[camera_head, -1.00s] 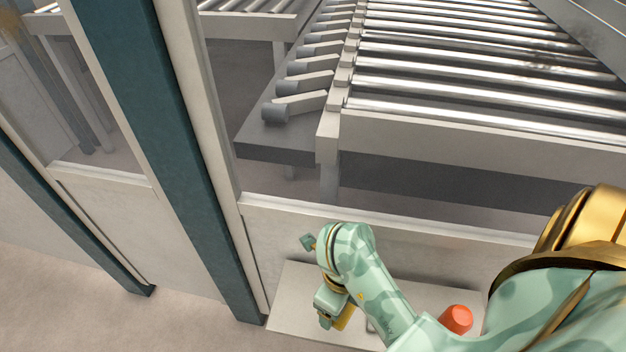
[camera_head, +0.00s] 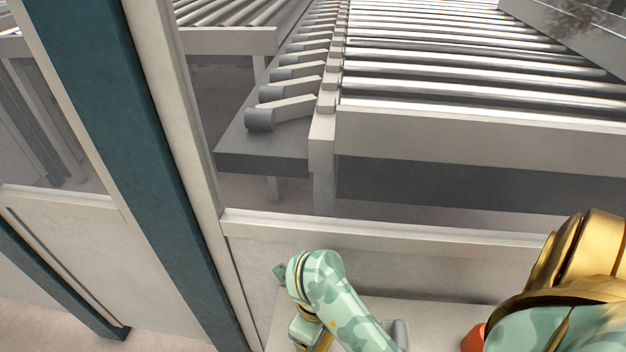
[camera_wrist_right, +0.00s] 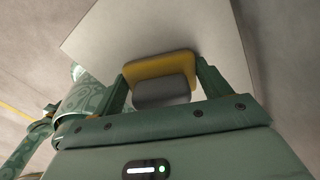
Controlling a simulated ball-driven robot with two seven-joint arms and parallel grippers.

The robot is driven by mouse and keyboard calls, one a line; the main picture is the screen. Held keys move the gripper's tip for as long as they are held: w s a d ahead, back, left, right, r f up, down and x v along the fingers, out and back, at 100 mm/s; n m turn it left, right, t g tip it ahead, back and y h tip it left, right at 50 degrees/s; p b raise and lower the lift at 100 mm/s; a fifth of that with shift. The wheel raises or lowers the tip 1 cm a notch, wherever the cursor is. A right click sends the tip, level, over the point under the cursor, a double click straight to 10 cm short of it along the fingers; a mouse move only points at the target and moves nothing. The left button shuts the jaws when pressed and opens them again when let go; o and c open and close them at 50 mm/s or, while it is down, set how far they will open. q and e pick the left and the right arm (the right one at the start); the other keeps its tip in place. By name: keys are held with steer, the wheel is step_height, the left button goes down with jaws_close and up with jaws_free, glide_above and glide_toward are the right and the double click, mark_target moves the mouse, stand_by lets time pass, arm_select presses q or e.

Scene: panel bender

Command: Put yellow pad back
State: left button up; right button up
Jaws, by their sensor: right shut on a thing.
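The yellow pad (camera_wrist_right: 161,67) has a yellow face and a grey block on its near side. In the right wrist view it sits between the two fingers of my right gripper (camera_wrist_right: 163,78), which is shut on it. Beyond it is the pale shelf (camera_wrist_right: 110,30); I cannot tell whether the pad touches it. In the head view my right arm comes in from the right, its wrist bent down over the left part of the shelf (camera_head: 440,314). A sliver of yellow shows below the wrist at the lower edge. My left gripper is not seen.
An orange-red object (camera_head: 474,338) and a grey object (camera_head: 398,332) stand on the shelf. A pale low panel (camera_head: 400,250) runs behind it, with a roller conveyor (camera_head: 460,70) beyond. A teal post (camera_head: 150,150) rises on the left.

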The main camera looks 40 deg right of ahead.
steer(key=o, duration=1.1)
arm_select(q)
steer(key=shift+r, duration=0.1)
arm_select(e)
steer(key=shift+r, duration=0.2)
step_height(320, 180, up, 3)
steer(key=p, duration=0.2)
steer(key=shift+f+p, duration=0.1)
steer(key=shift+p, duration=0.25)
step_height(320, 180, up, 9)
steer(key=p, duration=0.8)
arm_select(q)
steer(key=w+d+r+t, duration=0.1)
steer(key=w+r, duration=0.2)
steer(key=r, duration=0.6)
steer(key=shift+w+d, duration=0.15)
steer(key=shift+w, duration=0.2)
